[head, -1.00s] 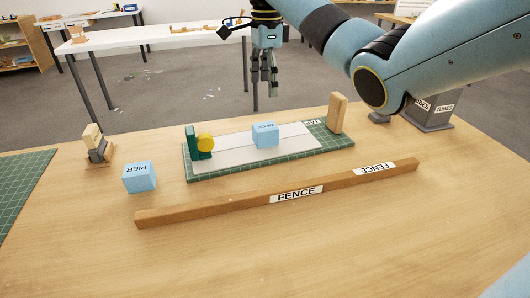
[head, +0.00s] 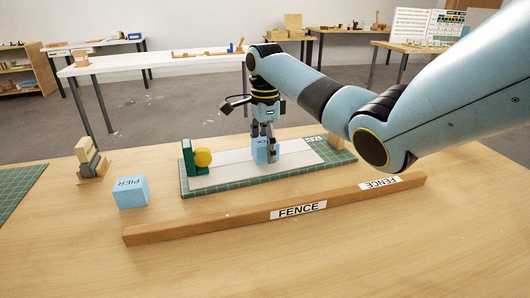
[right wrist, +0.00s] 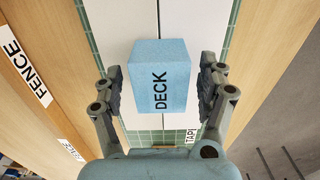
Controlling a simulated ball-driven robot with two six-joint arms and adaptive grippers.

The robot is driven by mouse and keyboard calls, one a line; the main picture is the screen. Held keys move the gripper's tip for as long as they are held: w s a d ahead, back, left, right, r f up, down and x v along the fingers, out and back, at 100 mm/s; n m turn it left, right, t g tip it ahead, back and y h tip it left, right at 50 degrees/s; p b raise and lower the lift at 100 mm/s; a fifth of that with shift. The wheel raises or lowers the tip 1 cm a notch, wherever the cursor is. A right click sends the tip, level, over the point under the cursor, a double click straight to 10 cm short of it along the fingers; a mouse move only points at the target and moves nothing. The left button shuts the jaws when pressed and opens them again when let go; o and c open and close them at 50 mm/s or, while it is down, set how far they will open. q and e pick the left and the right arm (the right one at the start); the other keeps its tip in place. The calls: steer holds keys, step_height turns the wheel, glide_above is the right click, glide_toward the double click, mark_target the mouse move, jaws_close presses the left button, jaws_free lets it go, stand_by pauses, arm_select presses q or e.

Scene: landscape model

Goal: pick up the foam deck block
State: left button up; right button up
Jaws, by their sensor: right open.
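The foam deck block (head: 261,154) is a light blue block on the white strip of the green mat, partly hidden by my gripper in the head view. In the right wrist view the deck block (right wrist: 158,78) shows its DECK label. My right gripper (head: 268,160) points down at it. In the right wrist view, the fingers of the right gripper (right wrist: 160,90) are open on either side of the block, with a visible gap on each side. My left gripper is not in view.
A wooden fence (head: 240,218) runs along the near side of the mat (head: 222,187). A blue PIER block (head: 130,192) stands left of the mat. A green and yellow piece (head: 196,158) is at the mat's left end.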

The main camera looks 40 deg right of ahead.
steer(key=shift+f, duration=0.45)
steer(key=shift+r, duration=0.1)
steer(key=c, duration=0.8)
steer(key=shift+r, duration=0.1)
